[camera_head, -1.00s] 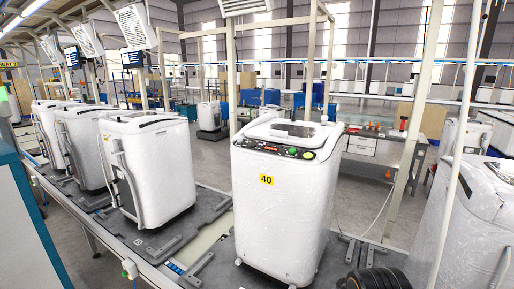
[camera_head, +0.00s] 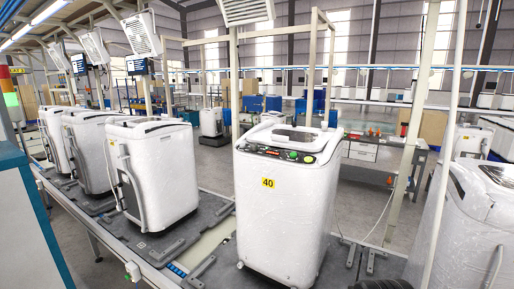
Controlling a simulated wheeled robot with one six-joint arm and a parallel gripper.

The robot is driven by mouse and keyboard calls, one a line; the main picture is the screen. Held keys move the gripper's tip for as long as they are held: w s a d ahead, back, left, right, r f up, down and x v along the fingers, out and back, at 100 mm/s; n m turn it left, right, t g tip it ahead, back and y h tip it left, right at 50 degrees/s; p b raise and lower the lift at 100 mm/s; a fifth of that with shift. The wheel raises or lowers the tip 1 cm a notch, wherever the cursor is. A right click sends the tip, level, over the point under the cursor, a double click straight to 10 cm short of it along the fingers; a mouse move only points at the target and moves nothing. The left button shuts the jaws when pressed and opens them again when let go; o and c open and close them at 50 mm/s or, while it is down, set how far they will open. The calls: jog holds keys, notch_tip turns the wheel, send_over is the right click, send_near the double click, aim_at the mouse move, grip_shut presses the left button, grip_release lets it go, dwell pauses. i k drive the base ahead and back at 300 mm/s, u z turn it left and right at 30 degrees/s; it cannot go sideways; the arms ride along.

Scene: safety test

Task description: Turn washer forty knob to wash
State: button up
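The white washer with the yellow 40 label (camera_head: 267,183) stands upright near the middle of the picture, wrapped in clear film. Its dark control panel (camera_head: 262,150) runs along the front of the top, with a small red display. A small round knob with green on it (camera_head: 292,155) sits toward the panel's right end, with another round control (camera_head: 308,159) beside it. The knob's pointer and setting are too small to read. My gripper is not in view, and nothing touches the washer's panel.
More white washers (camera_head: 150,175) stand on the line at the left. Another washer (camera_head: 475,215) is close at the right, behind a pale upright post (camera_head: 440,150). A teal-topped cabinet (camera_head: 25,215) fills the left edge. A workbench (camera_head: 375,152) stands behind.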

aim_at(254, 146)
jog(key=k, duration=1.15)
jog(key=u, duration=0.7)
jog(key=i, duration=0.95)
jog(key=u, duration=0.45)
jog(key=i, duration=0.85)
jog(key=z, duration=0.95)
jog(key=i, duration=0.85)
jog(key=z, duration=0.8)
